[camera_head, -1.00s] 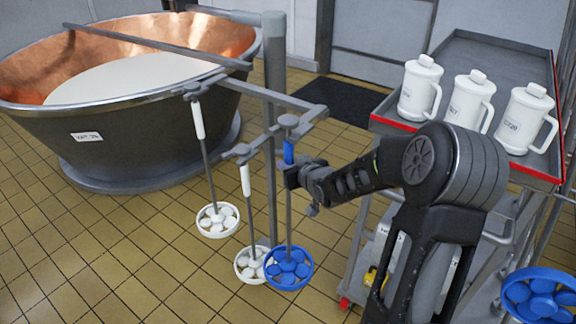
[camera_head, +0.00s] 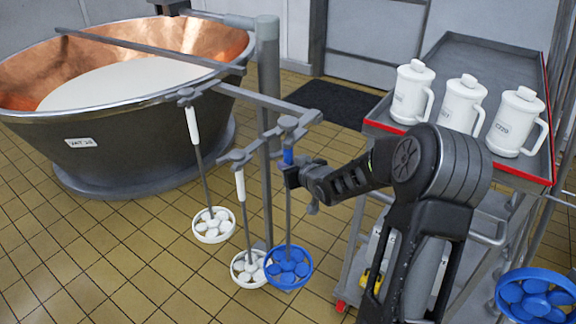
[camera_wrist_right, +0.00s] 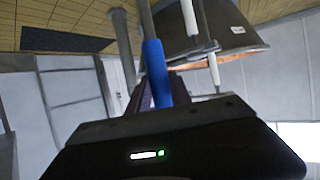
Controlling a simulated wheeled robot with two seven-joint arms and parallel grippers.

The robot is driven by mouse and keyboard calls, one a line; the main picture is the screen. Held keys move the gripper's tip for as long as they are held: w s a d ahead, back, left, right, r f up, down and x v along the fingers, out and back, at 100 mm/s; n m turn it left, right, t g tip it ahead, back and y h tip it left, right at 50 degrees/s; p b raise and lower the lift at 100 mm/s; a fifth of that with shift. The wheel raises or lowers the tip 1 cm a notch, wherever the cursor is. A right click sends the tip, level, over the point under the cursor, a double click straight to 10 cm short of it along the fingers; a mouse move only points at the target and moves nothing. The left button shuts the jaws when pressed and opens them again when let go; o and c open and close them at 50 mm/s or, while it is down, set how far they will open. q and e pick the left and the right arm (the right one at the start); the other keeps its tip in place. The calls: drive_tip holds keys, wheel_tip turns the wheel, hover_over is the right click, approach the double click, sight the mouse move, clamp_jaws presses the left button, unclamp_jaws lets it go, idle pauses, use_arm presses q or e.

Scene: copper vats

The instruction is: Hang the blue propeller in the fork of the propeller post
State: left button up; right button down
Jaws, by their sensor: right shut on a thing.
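The blue propeller (camera_head: 288,268) hangs upright on a grey rod with a blue handle (camera_head: 288,157). My right gripper (camera_head: 289,174) is shut on it at the blue handle, which also shows in the right wrist view (camera_wrist_right: 157,75). The propeller post (camera_head: 268,90) stands behind, with a crossbar and side forks. The handle's top end is at the front right fork (camera_head: 292,129); I cannot tell whether it is seated there. Two white propellers, one at the left (camera_head: 213,225) and one in the middle (camera_head: 248,268), hang from other forks. My left gripper is out of view.
A copper vat (camera_head: 120,130) of white liquid stands at the left. A cart (camera_head: 372,122) with three white lidded jugs (camera_head: 462,102) is at the right. Another blue propeller-like wheel (camera_head: 537,296) shows at the lower right. Tiled floor lies open at the lower left.

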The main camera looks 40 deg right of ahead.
idle(0.7)
drive_tip(key=shift+w+f+b, duration=0.1)
drive_tip(key=shift+f+b, duration=0.6)
drive_tip(key=shift+b, duration=0.1)
drive_tip(key=shift+d+f, duration=0.2)
idle(0.8)
drive_tip(key=c, duration=1.1)
unclamp_jaws()
drive_tip(key=shift+f, duration=0.25)
drive_tip(key=v, duration=0.8)
